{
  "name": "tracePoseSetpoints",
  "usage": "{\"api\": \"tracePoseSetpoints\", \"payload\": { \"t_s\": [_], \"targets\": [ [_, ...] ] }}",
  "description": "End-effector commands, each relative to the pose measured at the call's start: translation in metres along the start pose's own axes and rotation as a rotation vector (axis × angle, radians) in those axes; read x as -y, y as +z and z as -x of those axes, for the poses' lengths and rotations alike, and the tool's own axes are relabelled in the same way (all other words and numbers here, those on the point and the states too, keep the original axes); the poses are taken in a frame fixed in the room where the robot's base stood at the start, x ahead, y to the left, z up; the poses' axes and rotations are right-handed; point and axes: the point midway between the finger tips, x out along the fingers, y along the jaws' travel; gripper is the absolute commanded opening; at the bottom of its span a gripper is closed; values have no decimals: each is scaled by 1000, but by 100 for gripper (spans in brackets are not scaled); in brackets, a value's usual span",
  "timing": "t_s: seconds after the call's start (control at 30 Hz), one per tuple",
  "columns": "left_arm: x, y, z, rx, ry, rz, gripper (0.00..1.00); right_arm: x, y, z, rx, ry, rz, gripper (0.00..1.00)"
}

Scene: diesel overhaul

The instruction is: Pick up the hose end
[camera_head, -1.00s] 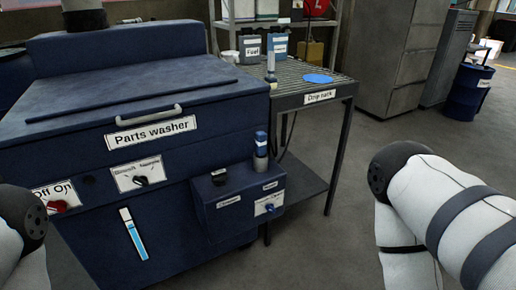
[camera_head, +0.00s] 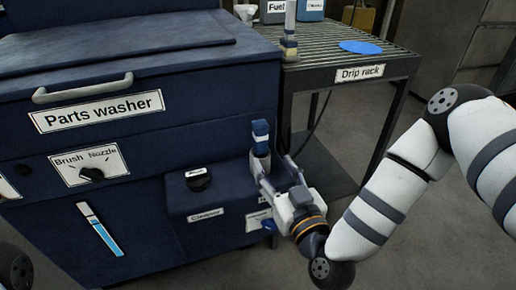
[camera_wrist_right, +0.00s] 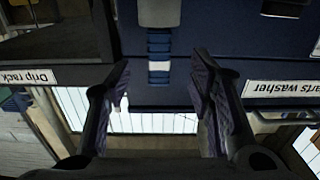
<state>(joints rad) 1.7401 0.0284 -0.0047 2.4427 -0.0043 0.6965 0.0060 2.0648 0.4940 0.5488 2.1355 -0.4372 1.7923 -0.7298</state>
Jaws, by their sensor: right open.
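An upright hose end (camera_head: 261,138) with a blue and white ribbed top stands in a grey holder on the small box at the parts washer's right side. It also shows upside down in the right wrist view (camera_wrist_right: 159,60), in line with the gap between my fingers. My right gripper (camera_head: 278,174) is open and empty, just right of the hose end in the head view. I cannot tell whether the fingers reach around it. My left gripper is out of view.
The parts washer (camera_head: 150,160) fills the left, with knobs and labels on its front. The drip rack (camera_head: 385,62) stands behind, with a blue disc (camera_head: 361,47) on its top. Bottles stand at the back. The floor at the right is clear.

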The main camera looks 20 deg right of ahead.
Motion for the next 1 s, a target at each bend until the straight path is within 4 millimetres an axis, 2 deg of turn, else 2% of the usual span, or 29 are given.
{"api": "tracePoseSetpoints", "payload": {
  "t_s": [0.1,0.27,0.5,0.6,0.77,0.87,1.0],
  "targets": [
    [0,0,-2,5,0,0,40,-1,0,-27,-2,3,-1,48],
    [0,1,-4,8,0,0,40,-1,1,-48,3,0,-1,48],
    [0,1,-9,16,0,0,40,-3,4,-91,4,0,-1,48],
    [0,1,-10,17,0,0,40,-2,3,-98,5,-1,-1,48],
    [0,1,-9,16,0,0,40,-2,3,-99,5,-2,-2,48],
    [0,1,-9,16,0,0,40,-2,3,-99,5,-2,-2,30],
    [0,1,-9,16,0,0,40,-2,3,-99,5,-2,-2,0]
  ]
}}
